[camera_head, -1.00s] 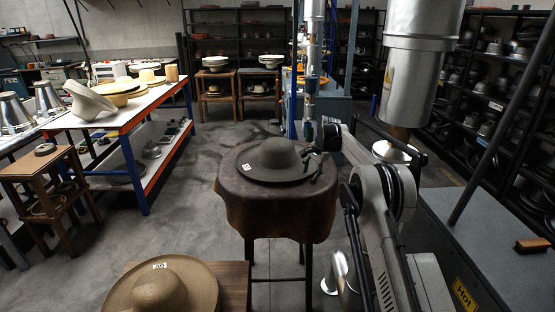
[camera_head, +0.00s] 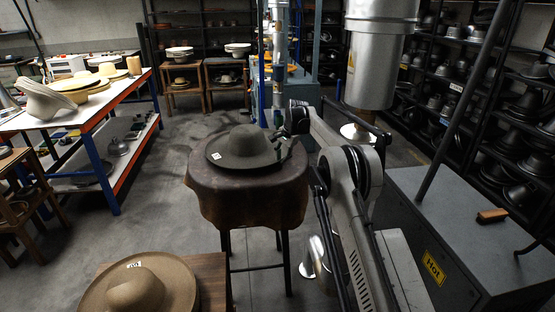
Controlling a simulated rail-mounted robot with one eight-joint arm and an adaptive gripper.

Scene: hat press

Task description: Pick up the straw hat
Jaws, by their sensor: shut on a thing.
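A dark grey-green wide-brimmed hat (camera_head: 244,143) with a small white tag is at the top of a round, leather-covered stand in the middle of the view. My gripper (camera_head: 284,148) is at the right side of its brim, shut on the brim. I cannot tell whether the hat is lifted off the stand. A tan hat (camera_head: 140,288) with a white tag sits on a wooden stool at the front. Straw-coloured hats (camera_head: 84,89) lie on the white-topped table at the left, far from my gripper.
The round stand (camera_head: 245,200) has thin dark legs. A grey cabinet (camera_head: 440,225) with a yellow "Hot" label stands at the right. A large metal cylinder (camera_head: 378,60) hangs above my arm. Racks of hat forms (camera_head: 460,90) line the right. Open floor lies left of the stand.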

